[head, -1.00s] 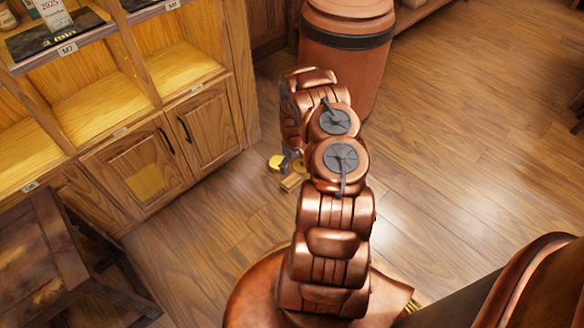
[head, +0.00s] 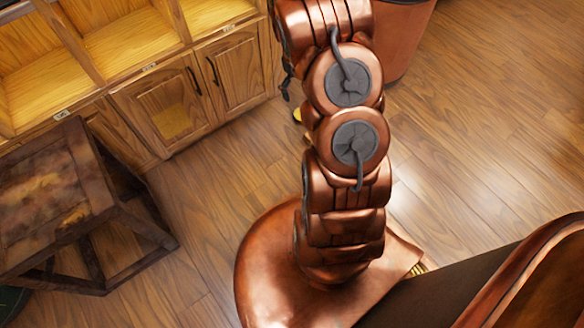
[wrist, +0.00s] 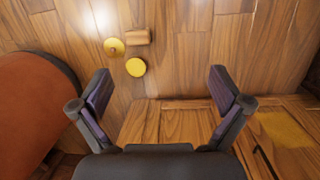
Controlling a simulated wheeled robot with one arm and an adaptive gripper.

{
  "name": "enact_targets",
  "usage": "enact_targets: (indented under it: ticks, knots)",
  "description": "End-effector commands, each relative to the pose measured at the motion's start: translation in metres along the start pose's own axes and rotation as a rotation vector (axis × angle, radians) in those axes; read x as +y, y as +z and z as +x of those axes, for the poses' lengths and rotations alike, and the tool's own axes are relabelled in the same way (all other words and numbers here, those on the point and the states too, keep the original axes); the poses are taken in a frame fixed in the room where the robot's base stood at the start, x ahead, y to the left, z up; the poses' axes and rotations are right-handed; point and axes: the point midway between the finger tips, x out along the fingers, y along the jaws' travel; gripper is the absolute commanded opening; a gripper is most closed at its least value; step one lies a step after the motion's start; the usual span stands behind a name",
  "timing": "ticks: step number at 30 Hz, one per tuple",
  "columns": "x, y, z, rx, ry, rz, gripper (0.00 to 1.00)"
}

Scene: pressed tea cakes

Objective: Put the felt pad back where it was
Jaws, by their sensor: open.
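In the wrist view, a plain flat yellow disc (wrist: 136,67) lies on the wooden floor. Beside it are a gold disc with a small centre mark (wrist: 114,47) and a small wooden block (wrist: 137,37). I cannot tell for sure which of these, if any, is the felt pad. My gripper (wrist: 160,85) is open and empty, its two fingers wide apart, with the discs beyond them. In the head view my arm hides most of the gripper and floor pieces; a sliver of yellow (head: 297,115) shows beside the arm.
A wooden cabinet (head: 165,105) with doors and open shelves stands at the left. A dark low table (head: 45,190) stands in front of it. A large reddish-brown bin (head: 405,45) is behind my arm. The floor at right is clear.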

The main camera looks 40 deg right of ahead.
Motion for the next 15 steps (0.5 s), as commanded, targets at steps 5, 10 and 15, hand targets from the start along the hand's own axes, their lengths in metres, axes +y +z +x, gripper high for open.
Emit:
enact_targets:
  ticks: [5,10,15]
  knots:
    - [-0.036,0.029,-0.047,-0.015,-0.002,0.007,1.00]
    - [-0.071,0.063,-0.083,-0.034,-0.010,0.012,1.00]
    - [-0.106,0.102,-0.114,-0.048,-0.023,0.010,1.00]
